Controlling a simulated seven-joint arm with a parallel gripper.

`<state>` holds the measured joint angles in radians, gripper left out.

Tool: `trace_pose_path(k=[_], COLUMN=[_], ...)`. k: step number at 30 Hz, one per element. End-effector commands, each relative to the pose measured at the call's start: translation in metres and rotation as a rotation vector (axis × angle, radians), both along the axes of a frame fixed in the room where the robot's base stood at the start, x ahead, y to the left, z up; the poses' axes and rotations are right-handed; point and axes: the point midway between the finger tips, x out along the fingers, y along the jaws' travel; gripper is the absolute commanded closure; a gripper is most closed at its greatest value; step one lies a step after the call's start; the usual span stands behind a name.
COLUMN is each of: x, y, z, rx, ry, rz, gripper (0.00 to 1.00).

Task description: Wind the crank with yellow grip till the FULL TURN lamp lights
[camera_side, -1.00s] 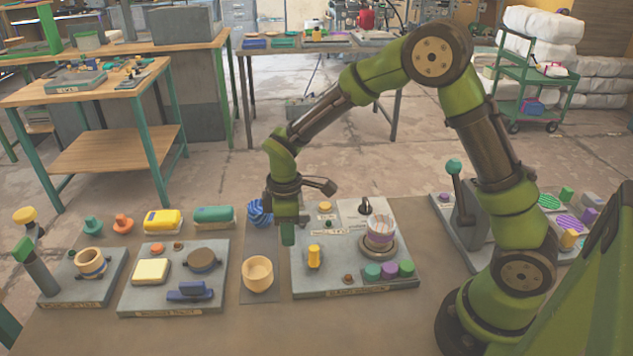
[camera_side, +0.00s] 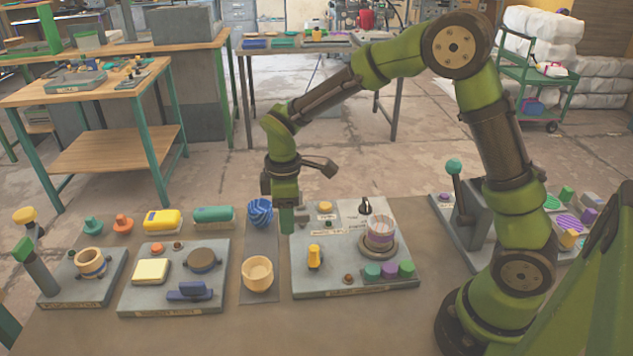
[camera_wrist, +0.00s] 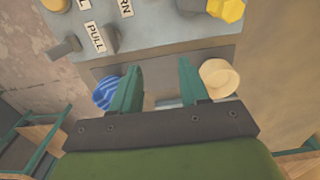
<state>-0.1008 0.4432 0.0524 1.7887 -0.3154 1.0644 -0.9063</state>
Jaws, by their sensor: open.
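The yellow grip (camera_side: 314,256) stands upright on the middle grey board (camera_side: 322,288), near its left side. It also shows at the top edge of the wrist view (camera_wrist: 228,9), partly cut off; the crank arm under it is hard to make out. My gripper (camera_side: 287,229) is above the board's left edge, behind and left of the yellow grip and apart from it. In the wrist view its two green fingers (camera_wrist: 158,75) are spread with nothing between them. I cannot tell which part is the FULL TURN lamp; the labels are only partly readable.

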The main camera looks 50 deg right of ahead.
Motion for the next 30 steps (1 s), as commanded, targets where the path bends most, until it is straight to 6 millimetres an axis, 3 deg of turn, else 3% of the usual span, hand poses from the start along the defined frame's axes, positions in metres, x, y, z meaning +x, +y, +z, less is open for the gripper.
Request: trace_pose_path(k=[15, 25, 30], x=[0.000, 0.000, -0.007], y=[0.000, 0.000, 0.001], z=[0.036, 0.036, 0.029], rx=[0.001, 0.000, 0.012], ry=[-0.001, 0.000, 0.006], rz=[0.000, -0.010, -0.141], gripper=[0.55, 0.55, 0.55])
